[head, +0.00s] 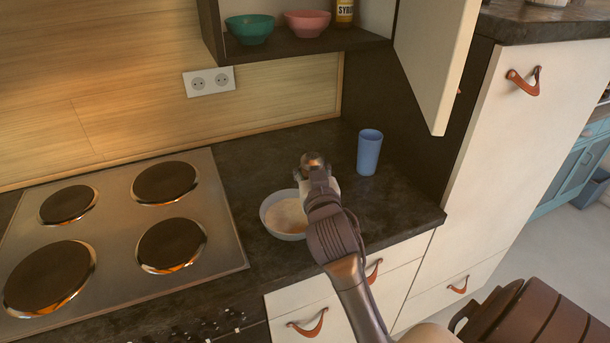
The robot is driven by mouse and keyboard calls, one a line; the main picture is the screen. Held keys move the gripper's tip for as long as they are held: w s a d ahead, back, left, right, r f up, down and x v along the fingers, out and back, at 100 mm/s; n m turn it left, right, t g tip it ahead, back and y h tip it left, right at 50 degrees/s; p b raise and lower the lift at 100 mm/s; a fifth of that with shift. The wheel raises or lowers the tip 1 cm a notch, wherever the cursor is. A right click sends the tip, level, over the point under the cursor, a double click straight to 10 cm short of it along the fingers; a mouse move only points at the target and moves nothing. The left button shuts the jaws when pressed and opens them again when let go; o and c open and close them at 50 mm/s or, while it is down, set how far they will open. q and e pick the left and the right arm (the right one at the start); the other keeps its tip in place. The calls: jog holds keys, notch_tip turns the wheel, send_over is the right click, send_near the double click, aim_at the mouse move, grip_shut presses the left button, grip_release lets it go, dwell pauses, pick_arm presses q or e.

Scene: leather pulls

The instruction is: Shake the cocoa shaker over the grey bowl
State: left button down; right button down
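The grey bowl (284,237) stands on the dark counter to the right of the hob, with something pale inside. My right gripper (319,184) comes in from the lower right and is over the bowl's right side. It appears shut on the cocoa shaker (312,162), whose shiny brownish end shows beyond the fingers, with a pale part beside them. The gripper hides much of the shaker, and its exact tilt is hard to tell. My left gripper is not in view.
A blue cup (369,152) stands right of the shaker. The hob (122,222) fills the left counter. Above, an open cabinet (300,46) holds a green bowl (250,30), pink bowl (307,24) and syrup bottle (344,12). Its open door (436,62) hangs at the right.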

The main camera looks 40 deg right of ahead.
jog(key=n+g+p, duration=0.2)
jog(key=n+p, duration=0.2)
jog(key=p, duration=0.1)
jog(key=f+n+g+h+p, duration=0.1)
jog(key=n+g+p, duration=0.1)
jog(key=n+p, duration=0.2)
jog(key=s+d+n+g+h+p, duration=0.1)
jog(key=n+g+p, duration=0.1)
jog(key=n+p, duration=0.2)
jog(key=shift+s+f+p, duration=0.1)
jog(key=shift+f+p, duration=0.25)
jog(key=shift+p, duration=1.2)
jog(key=shift+f+n+b, duration=0.3)
jog(key=shift+f, duration=0.05)
jog(key=shift+r+g+p, duration=0.3)
jog(key=shift+p, duration=0.3)
jog(key=shift+s+r+n+g+h+p, duration=0.1)
jog(key=shift+r+n+g+h+p, duration=0.3)
jog(key=shift+p, duration=0.55)
jog(key=shift+f, duration=0.25)
